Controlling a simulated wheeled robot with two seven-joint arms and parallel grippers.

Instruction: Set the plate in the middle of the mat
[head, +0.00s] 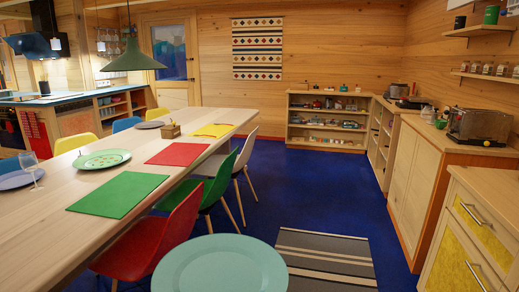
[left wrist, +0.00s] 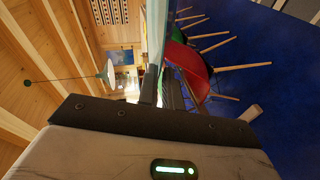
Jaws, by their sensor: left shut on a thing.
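A large teal plate (head: 220,266) is close to the camera at the bottom of the head view, in front of the table's chairs and off the table. In the left wrist view it shows edge-on as a thin pale strip (left wrist: 155,50) between the fingers. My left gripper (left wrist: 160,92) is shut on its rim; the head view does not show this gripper. On the long wooden table (head: 50,221) lie a green mat (head: 118,195), a red mat (head: 178,154) and a yellow mat (head: 212,130), all bare. My right gripper is in neither view.
A patterned green plate (head: 102,160), a blue plate (head: 14,180), a wine glass (head: 32,170), a dark plate (head: 148,125) and a small wooden holder (head: 170,130) stand on the table. Red (head: 160,240) and green (head: 215,190) chairs line its near side. Blue floor (head: 300,190) is open to the right.

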